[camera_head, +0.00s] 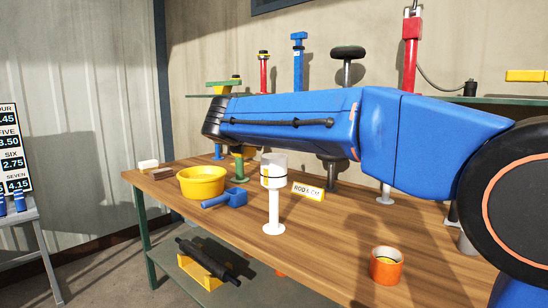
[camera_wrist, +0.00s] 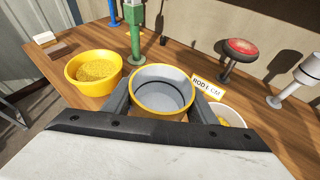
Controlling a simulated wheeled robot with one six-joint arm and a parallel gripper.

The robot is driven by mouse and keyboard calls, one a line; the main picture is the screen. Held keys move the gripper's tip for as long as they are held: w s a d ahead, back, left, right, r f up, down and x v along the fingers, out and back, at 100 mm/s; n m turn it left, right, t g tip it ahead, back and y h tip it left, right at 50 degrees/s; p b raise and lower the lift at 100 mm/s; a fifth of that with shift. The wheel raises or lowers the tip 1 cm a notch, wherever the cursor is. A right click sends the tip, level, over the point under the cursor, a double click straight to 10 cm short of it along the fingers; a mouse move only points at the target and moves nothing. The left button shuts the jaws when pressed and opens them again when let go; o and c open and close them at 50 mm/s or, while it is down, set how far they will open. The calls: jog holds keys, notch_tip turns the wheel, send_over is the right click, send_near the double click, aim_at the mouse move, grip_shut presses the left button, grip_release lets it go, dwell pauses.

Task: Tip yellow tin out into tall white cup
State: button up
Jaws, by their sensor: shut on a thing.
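The yellow tin (camera_wrist: 162,104) is between the two fingers of my gripper (camera_wrist: 160,100) in the wrist view. Its mouth faces the camera; its grey inside looks bare, with a darker ring low down. The tall white cup (camera_head: 274,208) stands upright on a stem and round foot on the bench, with a dark line near its top. In the wrist view its white rim (camera_wrist: 238,109) shows behind my right finger, beside the tin, with yellow stuff inside. My blue arm hides the gripper in the head view; I cannot make out the tin there.
A yellow bowl (camera_head: 201,183) of yellow grains, a blue scoop (camera_head: 226,199) and a small sign (camera_head: 308,191) are near the cup. An orange cup (camera_head: 386,268) stands front right. Several punch-like posts line the back. The bench front middle is clear.

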jog(key=shift+a+f, duration=0.15)
jog(key=shift+a, duration=0.15)
jog(key=shift+d, duration=0.1)
jog(key=shift+r, duration=2.55)
